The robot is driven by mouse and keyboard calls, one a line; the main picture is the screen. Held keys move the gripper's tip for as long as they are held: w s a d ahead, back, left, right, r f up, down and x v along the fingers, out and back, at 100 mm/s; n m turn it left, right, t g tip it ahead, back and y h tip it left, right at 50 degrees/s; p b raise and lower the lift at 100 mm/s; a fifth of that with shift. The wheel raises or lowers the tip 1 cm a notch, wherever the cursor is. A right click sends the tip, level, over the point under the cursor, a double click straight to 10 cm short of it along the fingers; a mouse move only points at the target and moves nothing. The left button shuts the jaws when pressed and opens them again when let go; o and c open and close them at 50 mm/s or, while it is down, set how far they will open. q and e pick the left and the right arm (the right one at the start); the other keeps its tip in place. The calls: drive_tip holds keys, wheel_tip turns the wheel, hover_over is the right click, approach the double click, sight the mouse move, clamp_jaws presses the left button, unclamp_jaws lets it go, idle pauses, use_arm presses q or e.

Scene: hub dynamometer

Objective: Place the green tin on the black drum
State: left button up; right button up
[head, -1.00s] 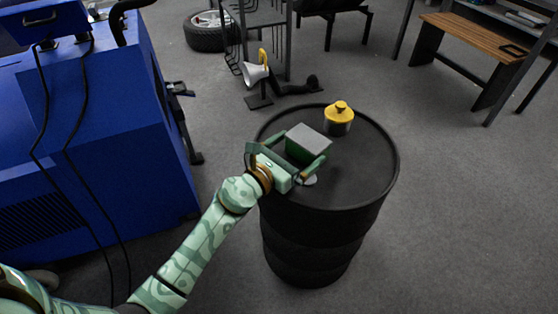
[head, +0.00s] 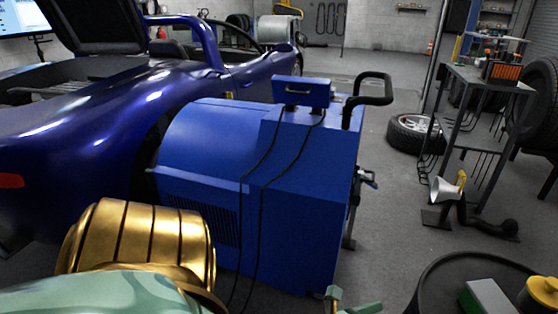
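The green tin (head: 487,297), a green box shape with a grey top, is on the black drum (head: 432,276) at the lower right of the head view. The bottom edge of the picture cuts off both, so the tin's base is hidden. My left gripper (head: 352,301) shows only its green fingertips at the bottom edge, left of the drum. The fingertips are spread, with nothing seen between them, and stand clear of the tin. My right gripper is not in view.
A yellow-topped can (head: 540,292) stands right of the tin on the drum. A blue dynamometer cabinet (head: 290,185) and a blue car (head: 90,125) fill the left and middle. A horn on a stand (head: 447,188) and a metal shelf rack (head: 475,110) are behind the drum.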

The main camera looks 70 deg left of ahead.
use_arm(q)
drive_tip(key=s+a+f+n+g+y, duration=0.2)
drive_tip(key=s+f+n+g, duration=0.3)
drive_tip(key=s+f+n, duration=0.45)
drive_tip(key=s+a+f+n+g+y, duration=0.2)
drive_tip(key=s+f+n+g, duration=0.4)
drive_tip(key=s, duration=0.7)
drive_tip(key=s+d+f+n+g, duration=0.1)
drive_tip(key=s+f+n+g, duration=0.1)
drive_tip(key=s, duration=0.5)
drive_tip(key=s+d+f+n+g+h, duration=0.1)
drive_tip(key=s+d+f+n+g, duration=0.1)
drive_tip(key=s, duration=0.5)
drive_tip(key=shift+s+f+n+g, duration=0.35)
drive_tip(key=shift+f+n+g, duration=0.05)
drive_tip(key=shift+n+g, duration=0.35)
